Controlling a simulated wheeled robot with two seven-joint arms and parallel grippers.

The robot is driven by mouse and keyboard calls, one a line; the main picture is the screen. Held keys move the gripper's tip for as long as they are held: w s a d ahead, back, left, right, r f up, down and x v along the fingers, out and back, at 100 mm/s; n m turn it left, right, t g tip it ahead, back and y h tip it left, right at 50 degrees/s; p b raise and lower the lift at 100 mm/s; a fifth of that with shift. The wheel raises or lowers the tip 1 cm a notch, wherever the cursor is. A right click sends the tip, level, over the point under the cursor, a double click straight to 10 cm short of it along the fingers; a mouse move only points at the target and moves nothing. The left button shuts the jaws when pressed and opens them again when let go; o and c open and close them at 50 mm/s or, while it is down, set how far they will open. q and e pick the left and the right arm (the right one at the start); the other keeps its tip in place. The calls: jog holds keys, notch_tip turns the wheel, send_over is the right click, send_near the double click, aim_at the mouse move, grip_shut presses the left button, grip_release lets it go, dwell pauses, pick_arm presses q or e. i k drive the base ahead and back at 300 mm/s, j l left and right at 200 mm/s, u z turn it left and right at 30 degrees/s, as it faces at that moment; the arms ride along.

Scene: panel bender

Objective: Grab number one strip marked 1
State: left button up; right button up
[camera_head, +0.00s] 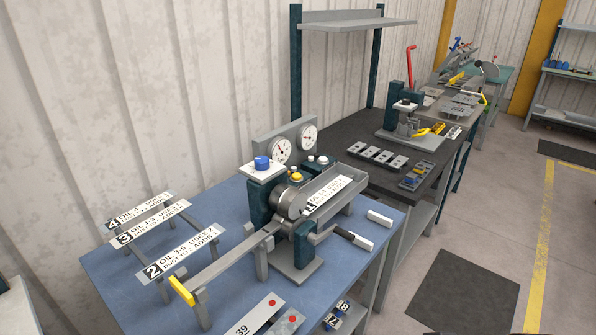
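The strip marked 1 (330,196) is a white labelled strip. It lies slanted in the grey trough (338,182) on the right side of the bender (258,205) on the blue table. Its lower left end, with the black number square, is close to the round grey roller (291,203). Strips marked 2 (180,254), 3 (150,222) and 4 (139,211) rest side by side on a grey rack at the table's left. Neither of my grippers is in view.
A long grey lever with a yellow grip (182,291) reaches toward the front left. Plates with red dots (270,305) lie at the front edge. A dark bench (350,130) stands behind.

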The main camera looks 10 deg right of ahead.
aim_at(320, 197)
jog(key=l+u, duration=0.1)
jog(key=l, duration=0.3)
jog(key=k+l+u, duration=0.1)
jog(key=l, duration=0.25)
jog(key=k+l+u, duration=0.1)
jog(key=l, duration=0.25)
jog(key=i+l+u, duration=0.25)
jog(key=l, duration=0.3)
jog(key=i+l+u, duration=0.25)
jog(key=l, duration=0.4)
jog(key=i+l, duration=0.15)
jog(key=i, duration=0.2)
jog(key=u, duration=0.85)
jog(key=k+l+u, duration=0.1)
jog(key=l+u, duration=0.15)
jog(key=k+l+u, duration=0.3)
jog(key=l, duration=0.15)
jog(key=k+l+u, duration=0.1)
jog(key=l+u, duration=0.15)
jog(key=i+l, duration=0.2)
jog(key=i+z, duration=0.05)
jog(key=i, duration=0.05)
